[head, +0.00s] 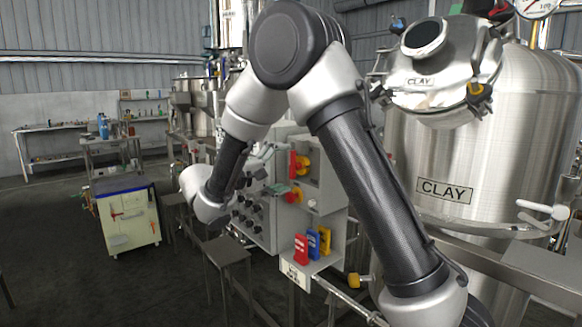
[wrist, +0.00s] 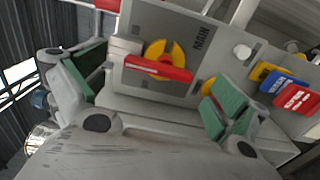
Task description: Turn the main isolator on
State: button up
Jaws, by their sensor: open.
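The main isolator is a red bar handle on a yellow disc (head: 303,165), on a grey panel box. In the wrist view the red handle (wrist: 158,67) lies along the panel, beside a label reading MAIN; in the head view it stands upright. My gripper (head: 277,170) is in front of the box, its fingers with green pads spread apart. In the wrist view my gripper (wrist: 155,92) is open and empty, one finger on each side of the handle. The handle seems apart from both pads. The right finger partly hides a second yellow part (wrist: 208,86).
A red and yellow knob (head: 294,196) and a white button (head: 312,203) sit below the isolator. Red (head: 301,249), blue (head: 313,243) and yellow tags stand on a ledge below. A steel CLAY tank (head: 470,130) stands right. A stool (head: 227,250) stands in front.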

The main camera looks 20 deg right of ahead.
jog(key=v, duration=0.8)
jog(key=shift+a, duration=0.2)
jog(key=s+d+f+n+g+y, duration=0.4)
jog(key=s+d+f+g+y, duration=0.25)
jog(key=s+f, duration=0.5)
jog(key=s+d+r+m+t+y, duration=0.2)
jog(key=s+d+r+m+y, duration=0.1)
jog(key=s, duration=0.6)
jog(key=s+d+r+m+t+y, duration=0.3)
jog(key=s+d+r+m+y, duration=0.1)
jog(key=s+d+y, duration=0.3)
jog(key=shift+s+d+r+y, duration=0.2)
jog(key=shift+s+r+y, duration=0.15)
jog(key=shift+s+r, duration=0.6)
